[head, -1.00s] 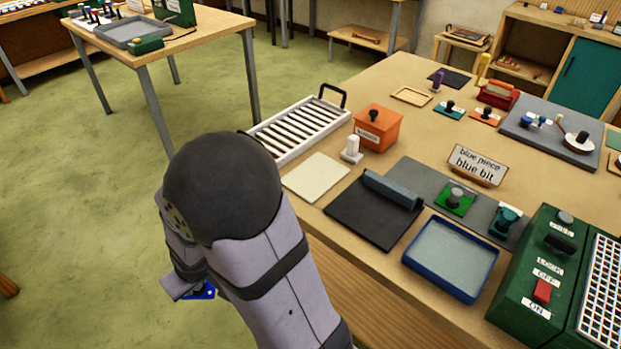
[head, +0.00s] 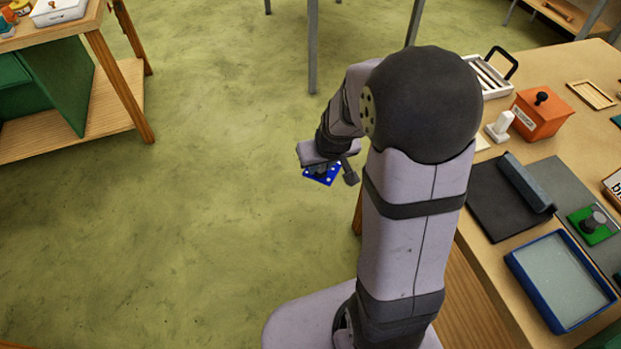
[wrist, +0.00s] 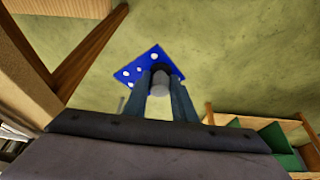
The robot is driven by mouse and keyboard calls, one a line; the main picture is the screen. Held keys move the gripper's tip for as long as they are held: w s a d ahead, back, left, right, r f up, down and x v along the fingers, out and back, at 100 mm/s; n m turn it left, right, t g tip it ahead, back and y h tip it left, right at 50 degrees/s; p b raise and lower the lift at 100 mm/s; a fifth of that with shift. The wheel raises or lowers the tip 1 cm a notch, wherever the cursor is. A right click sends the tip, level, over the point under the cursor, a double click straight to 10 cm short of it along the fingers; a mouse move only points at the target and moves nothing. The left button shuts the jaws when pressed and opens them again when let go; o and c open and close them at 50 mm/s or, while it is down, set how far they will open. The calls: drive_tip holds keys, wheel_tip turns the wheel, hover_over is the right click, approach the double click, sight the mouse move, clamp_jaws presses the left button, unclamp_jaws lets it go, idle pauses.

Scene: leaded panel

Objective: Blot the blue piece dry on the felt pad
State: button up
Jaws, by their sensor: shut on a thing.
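My gripper (head: 328,162) is shut on the blue piece (head: 321,174), a flat blue plate with white dots. It holds the piece in the air over the green floor, left of the workbench. In the wrist view the blue piece (wrist: 132,68) sits beyond the fingers (wrist: 160,84), which grip a grey knob on it. A dark mat (head: 490,205) with a grey roll along one edge lies on the bench. A pale flat pad (head: 482,143) is mostly hidden behind my arm. I cannot tell which of these is the felt pad.
A blue-rimmed tray (head: 562,280) stands in front of the dark mat on the bench. An orange box (head: 543,114), a white stand (head: 499,128) and a slatted rack (head: 487,80) stand farther back. Another wooden table (head: 50,45) is at the upper left. Open floor lies between.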

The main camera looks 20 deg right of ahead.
drive_tip(key=w+d+r+m+g+h+p, duration=0.1)
drive_tip(key=w+d+r+m+h+p, duration=0.2)
drive_tip(key=d+r+m+p, duration=0.85)
drive_tip(key=s+d+r+n+p, duration=0.1)
drive_tip(key=s+d+p, duration=0.2)
drive_tip(key=d, duration=0.6)
drive_tip(key=s+d+n+p, duration=0.2)
drive_tip(key=s+d+p, duration=0.1)
drive_tip(key=d, duration=0.5)
drive_tip(key=shift+s+d+r, duration=0.4)
drive_tip(key=shift+s, duration=0.5)
drive_tip(key=shift+f, duration=0.1)
drive_tip(key=shift+f+b, duration=1.95)
drive_tip(key=shift+f, duration=0.65)
drive_tip(key=shift+f, duration=0.3)
drive_tip(key=shift+d, duration=0.1)
drive_tip(key=shift+d+b, duration=0.35)
drive_tip(key=shift+d, duration=1.55)
